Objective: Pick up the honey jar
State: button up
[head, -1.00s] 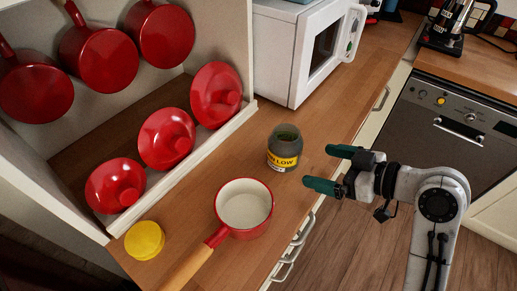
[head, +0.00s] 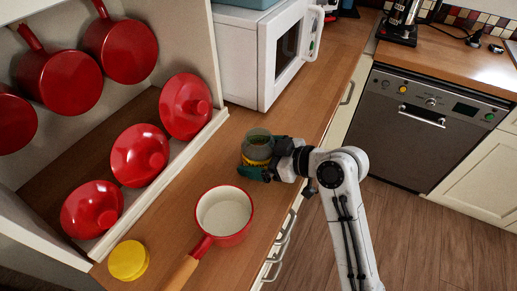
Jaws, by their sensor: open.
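The honey jar (head: 257,145) is a grey-green glass jar with a yellow label, standing open-topped on the wooden counter. A round yellow lid (head: 128,260) lies on the counter at the lower left, apart from the jar. My gripper (head: 257,160) is at the jar, coming from the right. Its jaws are open, with a green finger in front of the jar's lower part and the other finger mostly hidden behind the jar. The jar's right side is hidden by the gripper. I cannot tell whether the fingers touch it.
A red saucepan (head: 225,214) with a cream inside and wooden handle stands on the counter just in front of the jar. A white microwave (head: 245,62) is behind it. A shelf of red pans and lids (head: 140,155) borders the left. A dishwasher (head: 427,125) is at the right.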

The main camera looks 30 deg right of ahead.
aim_at(267, 145)
jog(key=shift+w, duration=0.1)
jog(key=c, duration=1.3)
jog(key=shift+r, duration=0.9)
jog(key=s+r, duration=0.1)
jog(key=r, duration=0.1)
jog(key=s+r, duration=0.1)
jog(key=r, duration=0.1)
jog(key=s+r, duration=0.2)
jog(key=shift+a+r, duration=0.1)
jog(key=shift+r, duration=0.05)
jog(key=shift+s+a+r+p, duration=0.1)
jog(key=shift+s+r+p, duration=0.75)
jog(key=shift+s+p, duration=0.9)
jog(key=shift+s+r+p, duration=0.8)
jog(key=shift+s+p, duration=0.8)
jog(key=shift+p, duration=0.35)
jog(key=shift+s+a+r+p, duration=0.1)
jog(key=shift+s+r+p, duration=0.75)
jog(key=shift+s+p, duration=0.9)
jog(key=shift+w, duration=0.1)
